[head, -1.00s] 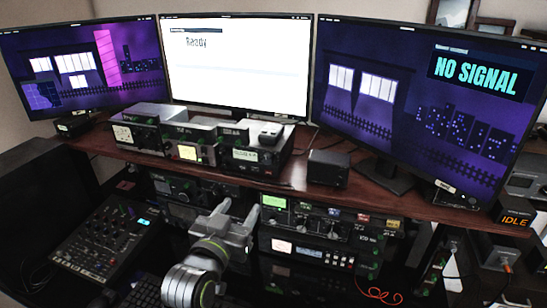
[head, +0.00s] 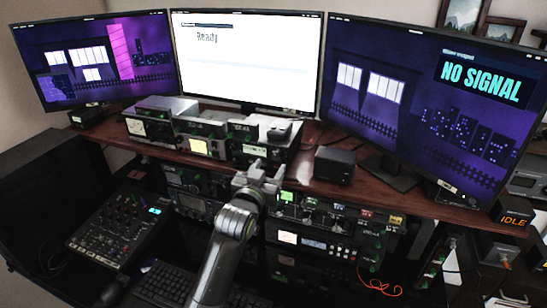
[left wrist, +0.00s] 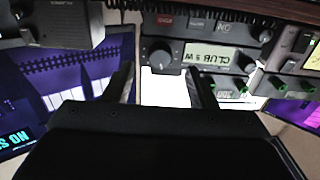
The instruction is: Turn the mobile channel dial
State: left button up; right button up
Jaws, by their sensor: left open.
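My left gripper (head: 262,174) is open and empty, just in front of and below the rightmost small radio (head: 272,143) on the wooden shelf. In the left wrist view, which looks upside down, the two fingers of my left gripper (left wrist: 158,72) stand apart. Beyond them is a radio face with a lit display (left wrist: 213,56) and a large dark round knob (left wrist: 160,56), likely the channel dial. The knob appears between the fingertips in the picture; I cannot see contact. My right gripper is not in view.
The wooden shelf (head: 310,190) runs below three monitors. A black box (head: 334,165) stands to the right of the radio. Rack units (head: 330,245) sit under the shelf edge. A mixer (head: 122,228) and keyboard (head: 165,283) lie lower left.

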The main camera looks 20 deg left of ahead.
aim_at(276, 157)
pick_arm(q)
jog(key=shift+w+d+p, duration=0.1)
jog(key=shift+w+p, duration=0.3)
jog(key=shift+w, duration=1.75)
jog(key=c, duration=1)
